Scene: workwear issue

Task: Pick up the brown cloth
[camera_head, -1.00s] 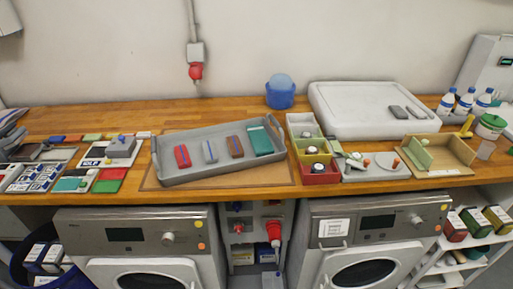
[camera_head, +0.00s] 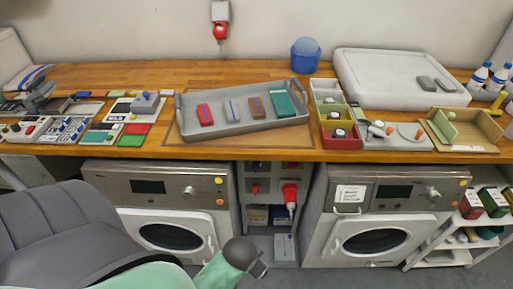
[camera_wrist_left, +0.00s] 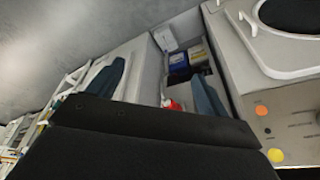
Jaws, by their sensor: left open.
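The brown cloth (camera_head: 256,107) is a small folded bundle in the grey tray (camera_head: 228,129) on the wooden counter. It lies between a grey cloth with a blue band (camera_head: 231,110) and a teal cloth (camera_head: 284,103); a red cloth (camera_head: 205,114) lies at the left. My left gripper (camera_wrist_left: 155,75) shows two blue-grey fingers apart with nothing between them in the left wrist view. That view shows machine fronts and the space below the counter; no brown cloth shows there. My right gripper is not in view.
The tray has raised walls and end handles. Small bins (camera_head: 340,143) stand close at its right. Boards and small items (camera_head: 110,130) lie to its left. Two washing machines (camera_head: 165,205) stand under the counter. A blue bucket (camera_head: 305,62) stands behind the tray.

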